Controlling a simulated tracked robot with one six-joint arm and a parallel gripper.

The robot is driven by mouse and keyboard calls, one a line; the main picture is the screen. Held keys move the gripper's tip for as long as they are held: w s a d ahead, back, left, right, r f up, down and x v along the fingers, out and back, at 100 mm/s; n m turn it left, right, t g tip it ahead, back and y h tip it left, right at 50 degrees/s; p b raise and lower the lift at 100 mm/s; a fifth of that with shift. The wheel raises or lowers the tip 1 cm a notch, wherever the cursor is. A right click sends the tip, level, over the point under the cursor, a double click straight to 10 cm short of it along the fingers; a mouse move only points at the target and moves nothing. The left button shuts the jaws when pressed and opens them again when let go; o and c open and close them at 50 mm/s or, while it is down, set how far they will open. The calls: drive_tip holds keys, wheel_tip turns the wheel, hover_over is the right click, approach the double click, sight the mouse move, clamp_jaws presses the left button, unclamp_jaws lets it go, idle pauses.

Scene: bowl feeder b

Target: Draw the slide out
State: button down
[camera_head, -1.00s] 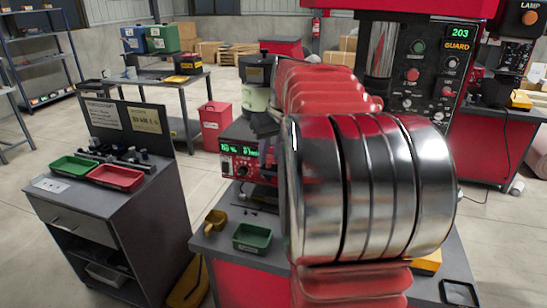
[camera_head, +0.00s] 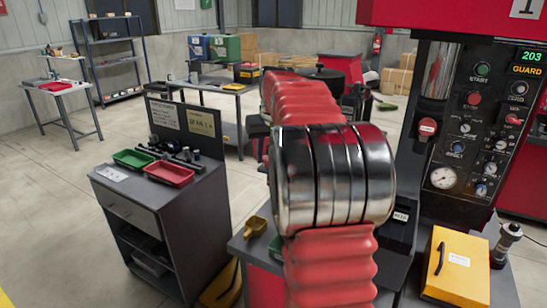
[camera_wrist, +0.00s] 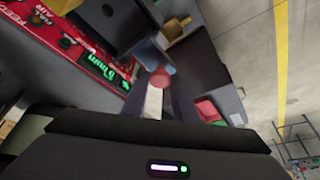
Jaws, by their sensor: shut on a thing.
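In the wrist view my gripper (camera_wrist: 163,90) is shut on a small part with a round red knob (camera_wrist: 161,77) and a pale strip behind it. I take this as the slide's handle, but the slide itself is mostly hidden by the fingers and the dark block beside them. The feeder's red control panel (camera_wrist: 85,50) with green digits lies to the upper left, close to the fingers. In the head view my arm covers the feeder, the slide and my gripper.
In the head view a yellow case (camera_head: 457,268) sits at the bench's right, below the press control panel (camera_head: 470,150). A yellow scoop (camera_head: 255,227) lies at the bench's left edge. A grey cabinet (camera_head: 160,225) bears green and red trays.

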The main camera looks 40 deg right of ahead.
drive_tip(key=shift+w+a, duration=0.15)
drive_tip(key=shift+w, duration=0.15)
drive_tip(key=c, duration=1.4)
unclamp_jaws()
drive_tip(key=shift+c, duration=0.2)
drive_tip(key=v, duration=1.3)
drive_tip(key=shift+s+r, duration=0.2)
drive_tip(key=shift+r, duration=0.05)
drive_tip(key=shift+a, duration=0.1)
